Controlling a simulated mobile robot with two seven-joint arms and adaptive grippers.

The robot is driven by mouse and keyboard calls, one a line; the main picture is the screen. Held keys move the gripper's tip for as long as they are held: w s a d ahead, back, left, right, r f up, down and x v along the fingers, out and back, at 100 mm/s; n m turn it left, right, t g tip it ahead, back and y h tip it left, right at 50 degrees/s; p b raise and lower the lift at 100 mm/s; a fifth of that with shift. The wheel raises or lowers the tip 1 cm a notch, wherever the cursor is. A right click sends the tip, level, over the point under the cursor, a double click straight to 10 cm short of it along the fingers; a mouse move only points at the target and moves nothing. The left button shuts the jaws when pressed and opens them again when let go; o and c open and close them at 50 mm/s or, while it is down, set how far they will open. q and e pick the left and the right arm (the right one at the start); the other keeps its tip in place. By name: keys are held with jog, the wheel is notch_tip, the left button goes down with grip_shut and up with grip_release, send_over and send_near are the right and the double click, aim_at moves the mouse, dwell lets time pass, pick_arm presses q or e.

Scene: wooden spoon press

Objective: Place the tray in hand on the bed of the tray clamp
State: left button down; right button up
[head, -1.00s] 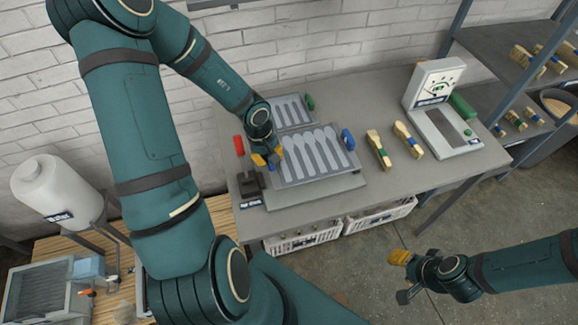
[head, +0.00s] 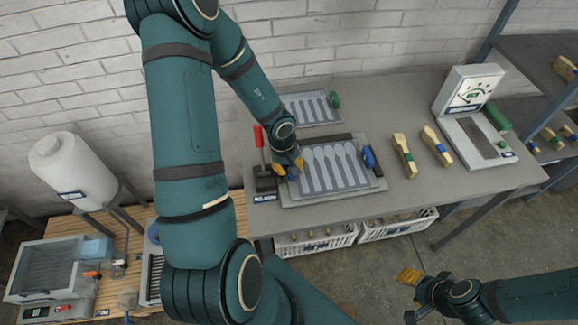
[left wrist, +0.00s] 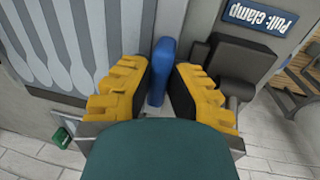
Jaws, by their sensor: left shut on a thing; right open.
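The grey tray (head: 333,169) with several spoon-shaped hollows has a blue handle at each short end. My left gripper (head: 289,166) is shut on its left handle (left wrist: 162,72), which stands between the yellow fingers in the left wrist view. The tray lies over the pale bed (head: 303,199) of the tray clamp, with a dark rail along the back. I cannot tell whether the tray touches the bed. The clamp's red lever (head: 259,136) stands upright just left of my gripper. My right gripper (head: 412,295) is open and empty over the floor, in front of the table.
A second spoon tray (head: 312,107) with a green handle lies behind. Two wooden brush-like pieces (head: 404,156) (head: 437,147) lie to the right, beside a white gauge stand (head: 470,89). Crates (head: 317,241) stand under the table. Shelves (head: 540,60) rise at far right.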

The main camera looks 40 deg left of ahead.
pick_arm(q)
jog(key=c, duration=1)
grip_release()
jog(key=shift+c, duration=0.2)
notch_tip(320, 180, up, 12)
jog(key=s+a+p, duration=0.1)
jog(key=p, duration=0.6)
jog(key=shift+s, duration=0.15)
jog(key=d+f+m, duration=0.1)
jog(key=d+f, duration=0.1)
jog(key=d, duration=0.2)
jog(key=w+d+f+m+t, duration=0.1)
jog(key=d+f+m, duration=0.1)
jog(key=d, duration=0.2)
jog(key=d+f+m, duration=0.2)
jog(key=d+f, duration=0.1)
jog(key=d, duration=0.2)
jog(key=shift+w, duration=0.2)
jog(key=s+d+f+m+h, duration=0.2)
jog(key=s+d+m, duration=0.1)
jog(key=d, duration=0.8)
jog(key=shift+s+d+h, duration=0.3)
jog(key=shift+s+h, duration=0.1)
jog(key=shift+s, duration=0.2)
